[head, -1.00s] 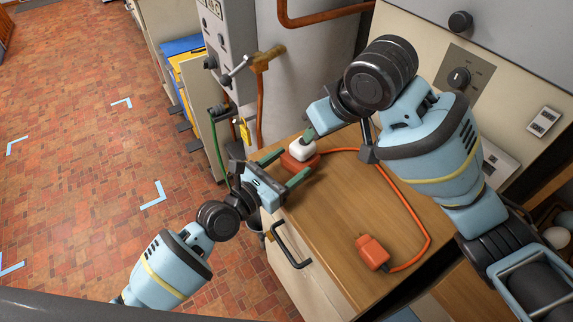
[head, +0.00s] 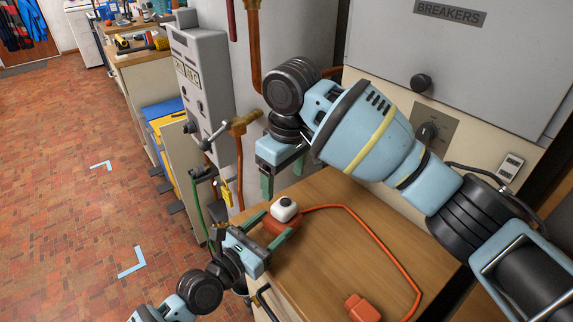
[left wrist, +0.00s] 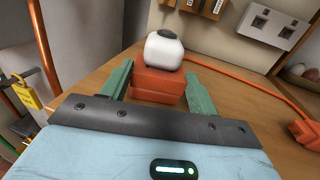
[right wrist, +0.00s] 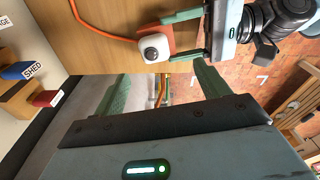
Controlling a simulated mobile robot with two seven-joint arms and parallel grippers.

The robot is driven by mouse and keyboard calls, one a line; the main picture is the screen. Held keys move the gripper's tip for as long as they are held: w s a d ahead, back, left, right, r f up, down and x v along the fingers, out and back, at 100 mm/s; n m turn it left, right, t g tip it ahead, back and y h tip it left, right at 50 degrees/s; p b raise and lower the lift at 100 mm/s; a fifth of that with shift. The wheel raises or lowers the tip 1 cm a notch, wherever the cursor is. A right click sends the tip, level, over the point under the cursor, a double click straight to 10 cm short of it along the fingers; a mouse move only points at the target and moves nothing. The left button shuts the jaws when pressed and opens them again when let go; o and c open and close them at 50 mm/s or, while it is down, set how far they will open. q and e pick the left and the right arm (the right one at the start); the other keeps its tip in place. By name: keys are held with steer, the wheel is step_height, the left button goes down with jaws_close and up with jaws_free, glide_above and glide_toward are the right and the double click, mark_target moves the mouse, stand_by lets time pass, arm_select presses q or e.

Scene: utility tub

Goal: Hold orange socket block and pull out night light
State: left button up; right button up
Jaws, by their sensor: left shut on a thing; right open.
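The orange socket block (head: 281,229) lies on the wooden worktop, and its face shows in the left wrist view (left wrist: 158,87). The white night light (head: 285,208) with a dark round spot sits on the block; it also shows in the left wrist view (left wrist: 164,52) and the right wrist view (right wrist: 154,47). My left gripper (head: 274,228) is shut on the block, one green finger on each side. My right gripper (head: 283,186) is open and empty, raised above and behind the night light, apart from it.
An orange cord (head: 375,252) runs from the block across the worktop (head: 330,260) to an orange plug (head: 362,308). A grey breaker cabinet (head: 450,60) stands behind. A grey wall box with a lever (head: 200,90) and copper pipes are at the left. The worktop's middle is clear.

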mark_target(287, 206)
steer(key=shift+w+d+r+g+h, duration=0.2)
steer(key=shift+w+r, duration=0.1)
steer(key=shift+r, duration=0.15)
steer(key=shift+w+d+r+g+h, duration=0.1)
steer(key=shift+w+r+g+h, duration=0.15)
steer(key=shift+r, duration=0.15)
step_height(287, 206, down, 12)
stand_by(0.5)
steer(key=c, duration=1.1)
steer(key=shift+o, duration=0.2)
steer(key=shift+r, duration=0.15)
steer(key=shift+r, duration=0.3)
steer(key=shift+r, duration=1.95)
